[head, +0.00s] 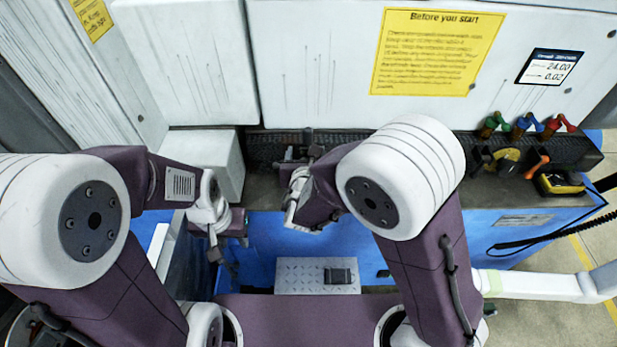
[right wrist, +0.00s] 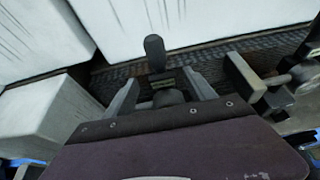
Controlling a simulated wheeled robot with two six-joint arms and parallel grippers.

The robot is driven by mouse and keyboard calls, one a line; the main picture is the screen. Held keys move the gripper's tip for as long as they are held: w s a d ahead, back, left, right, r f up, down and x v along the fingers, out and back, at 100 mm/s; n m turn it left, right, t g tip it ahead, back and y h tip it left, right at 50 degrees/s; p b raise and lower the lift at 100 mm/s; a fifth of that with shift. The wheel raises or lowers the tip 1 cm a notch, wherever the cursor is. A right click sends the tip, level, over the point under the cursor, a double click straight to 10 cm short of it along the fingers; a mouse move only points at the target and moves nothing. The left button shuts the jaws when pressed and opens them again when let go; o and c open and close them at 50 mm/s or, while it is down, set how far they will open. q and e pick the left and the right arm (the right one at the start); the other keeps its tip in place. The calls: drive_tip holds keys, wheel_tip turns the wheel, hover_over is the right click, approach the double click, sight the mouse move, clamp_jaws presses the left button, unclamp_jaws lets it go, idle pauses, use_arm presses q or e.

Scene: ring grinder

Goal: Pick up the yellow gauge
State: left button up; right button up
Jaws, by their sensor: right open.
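Two yellow-and-black items lie on the dark ledge at the right in the head view. One (head: 560,183) is boxy and sits at the ledge's right end near a black cable. The other (head: 505,160) is smaller and lies further left; I cannot tell for sure which is the gauge. My right gripper (head: 301,155) is over the ledge's middle, well left of both. In the right wrist view its open fingers (right wrist: 162,88) stand either side of a dark upright knob (right wrist: 155,52). My left gripper (head: 228,245) hangs at the ledge's left; its jaws are unclear.
Red, blue and green fittings (head: 524,124) stand behind the yellow items. An orange-handled tool (head: 537,167) lies between them. A white box (head: 205,158) stands at the ledge's left. A grey plate (head: 300,277) with a dark block is in front. White machine panels rise behind.

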drive_tip(key=shift+w+a+f, duration=0.2)
drive_tip(key=shift+w+a, duration=0.05)
drive_tip(key=shift+w, duration=0.25)
drive_tip(key=w, duration=0.1)
drive_tip(key=w+f+p, duration=0.1)
drive_tip(key=w+d, duration=0.1)
drive_tip(key=w, duration=0.1)
drive_tip(key=shift+f, duration=0.25)
drive_tip(key=shift+w+f, duration=0.1)
drive_tip(key=shift+w, duration=0.1)
drive_tip(key=shift+a, duration=0.15)
drive_tip(key=shift+s, duration=0.1)
drive_tip(key=c, duration=0.3)
clamp_jaws()
use_arm(q)
drive_tip(key=shift+a+r, duration=0.15)
drive_tip(key=shift+r, duration=0.6)
use_arm(e)
drive_tip(key=shift+r, duration=0.25)
